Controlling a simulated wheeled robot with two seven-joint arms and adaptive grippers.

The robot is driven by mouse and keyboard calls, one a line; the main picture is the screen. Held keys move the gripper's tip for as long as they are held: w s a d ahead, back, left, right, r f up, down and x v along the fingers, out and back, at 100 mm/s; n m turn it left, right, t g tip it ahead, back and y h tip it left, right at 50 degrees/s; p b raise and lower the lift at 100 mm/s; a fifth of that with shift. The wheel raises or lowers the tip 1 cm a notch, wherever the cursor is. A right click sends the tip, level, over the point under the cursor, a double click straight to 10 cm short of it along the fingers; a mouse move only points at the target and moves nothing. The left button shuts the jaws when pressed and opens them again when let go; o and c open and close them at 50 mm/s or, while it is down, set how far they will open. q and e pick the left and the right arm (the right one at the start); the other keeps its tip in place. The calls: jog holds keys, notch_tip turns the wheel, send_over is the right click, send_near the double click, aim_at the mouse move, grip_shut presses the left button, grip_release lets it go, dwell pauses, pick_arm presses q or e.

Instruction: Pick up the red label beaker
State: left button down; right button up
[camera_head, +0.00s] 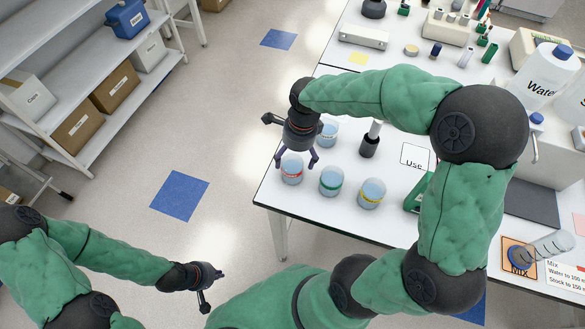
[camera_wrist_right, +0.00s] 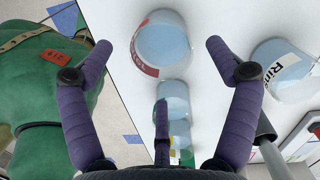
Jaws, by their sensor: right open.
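The red label beaker (camera_head: 292,170) holds clear liquid and stands upright near the front left corner of the white table. In the right wrist view the red label beaker (camera_wrist_right: 163,45) shows ahead of the fingertips, with its red label on the left. My right gripper (camera_head: 297,158) is above and behind this beaker in the head view, open and empty, with fingers spread.
A green label beaker (camera_head: 331,181) and a yellow label beaker (camera_head: 370,193) stand to the right. Behind is another beaker (camera_head: 328,135), labelled "Rin..." in the right wrist view (camera_wrist_right: 283,66). The table's left edge is close.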

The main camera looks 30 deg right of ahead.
aim_at(291, 169)
notch_tip(291, 169, down, 2)
jog(key=shift+w+f, duration=0.15)
jog(key=shift+f, duration=0.05)
jog(key=f, duration=0.1)
jog(key=f+b, duration=0.1)
jog(key=f, duration=0.3)
jog(key=shift+w+a+b, duration=0.1)
jog(key=shift+a+b, duration=0.2)
jog(key=shift+a, duration=0.05)
jog(key=c, duration=1.3)
jog(key=shift+r, duration=0.15)
jog(key=shift+c, duration=0.3)
